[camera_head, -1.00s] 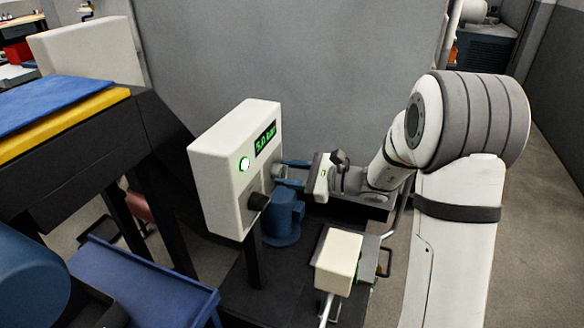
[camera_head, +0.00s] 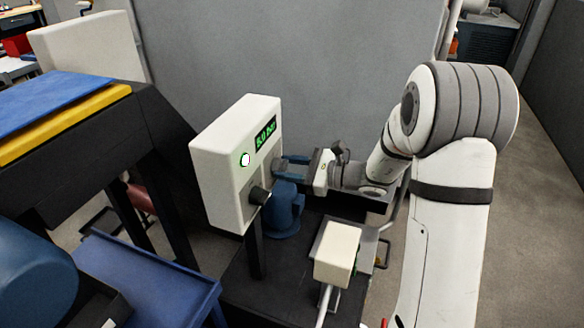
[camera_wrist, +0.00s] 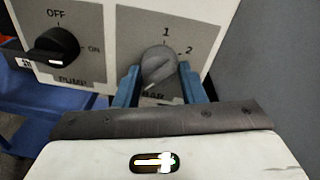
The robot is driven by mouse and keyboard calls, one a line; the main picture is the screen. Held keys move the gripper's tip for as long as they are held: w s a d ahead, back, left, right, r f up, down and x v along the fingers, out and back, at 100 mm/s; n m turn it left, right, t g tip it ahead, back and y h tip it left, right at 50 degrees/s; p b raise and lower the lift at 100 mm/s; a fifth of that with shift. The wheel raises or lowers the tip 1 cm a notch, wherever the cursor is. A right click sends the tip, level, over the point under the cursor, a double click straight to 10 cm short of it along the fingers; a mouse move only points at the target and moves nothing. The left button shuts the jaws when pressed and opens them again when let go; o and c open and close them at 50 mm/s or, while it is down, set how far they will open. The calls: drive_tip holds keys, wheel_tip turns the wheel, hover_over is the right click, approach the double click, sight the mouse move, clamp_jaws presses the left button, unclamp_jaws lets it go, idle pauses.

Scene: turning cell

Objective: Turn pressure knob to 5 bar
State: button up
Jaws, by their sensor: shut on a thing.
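The white control box (camera_head: 222,160) shows left of my gripper in the head view. Its green display (camera_head: 265,133) seems to read 5.0 bar, though the digits are small. The grey pressure knob (camera_wrist: 158,64) is clear in the wrist view, with marks 1 and 2 above it and a partly hidden BAR label below. My gripper (camera_head: 279,169) is shut on this knob, a blue finger on each side. In the head view the fingers mostly hide the knob.
A black PUMP knob (camera_wrist: 52,47) with OFF and ON marks sits left of the pressure knob. A lit round indicator (camera_head: 244,160) is on the box. A blue motor-like unit (camera_head: 285,209) stands below my gripper, with a small cream box (camera_head: 338,252) in front.

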drive_tip(key=shift+s+a+f, duration=0.15)
drive_tip(key=o, duration=0.7)
drive_tip(key=shift+o, duration=1.4)
drive_tip(key=v, duration=0.7)
drive_tip(key=shift+d, duration=0.4)
